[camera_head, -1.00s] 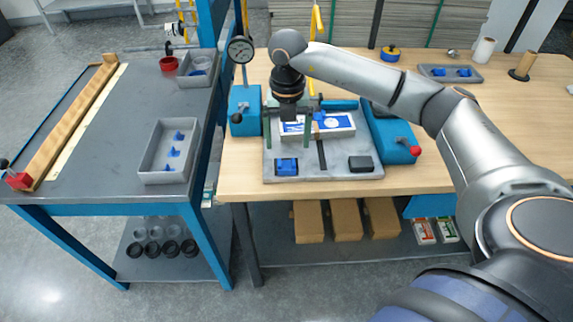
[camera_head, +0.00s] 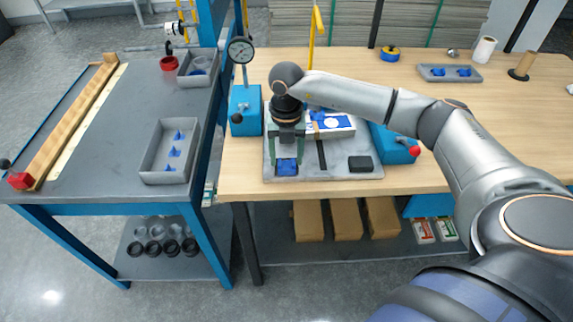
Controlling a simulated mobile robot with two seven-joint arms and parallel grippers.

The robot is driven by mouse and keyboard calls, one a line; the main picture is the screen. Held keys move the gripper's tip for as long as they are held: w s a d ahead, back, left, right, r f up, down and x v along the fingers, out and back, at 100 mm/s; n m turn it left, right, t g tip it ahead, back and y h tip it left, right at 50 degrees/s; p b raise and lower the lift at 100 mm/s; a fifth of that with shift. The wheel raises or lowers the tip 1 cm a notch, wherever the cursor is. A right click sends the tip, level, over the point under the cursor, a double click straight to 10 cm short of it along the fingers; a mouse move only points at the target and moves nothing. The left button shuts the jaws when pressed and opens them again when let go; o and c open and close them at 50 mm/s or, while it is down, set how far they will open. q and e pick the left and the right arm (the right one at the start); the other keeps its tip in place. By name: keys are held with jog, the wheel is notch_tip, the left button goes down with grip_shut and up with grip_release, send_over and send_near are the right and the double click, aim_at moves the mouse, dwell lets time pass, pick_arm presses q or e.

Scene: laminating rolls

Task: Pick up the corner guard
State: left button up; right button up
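A small blue piece (camera_head: 287,167), which looks like a corner guard, sits at the front left of the grey fixture plate (camera_head: 335,171). My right gripper (camera_head: 287,158) points down right over this piece. Its two green-grey fingers are apart, one toward each side of the piece. I cannot tell whether they touch it. The gripper hides part of the plate behind it. Several similar blue pieces (camera_head: 175,152) lie in a grey bin on the left table, and more (camera_head: 464,72) in a grey tray at the back right. My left gripper is not in view.
A white and blue box (camera_head: 330,124) lies on the plate behind the gripper. A black block (camera_head: 360,163) is at the plate's front right. A blue unit with a red knob (camera_head: 415,151) stands to the right, and a blue post with a gauge (camera_head: 241,50) to the left.

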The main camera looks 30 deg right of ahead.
jog(key=c, duration=0.5)
jog(key=shift+o, duration=0.2)
jog(key=shift+r, duration=0.2)
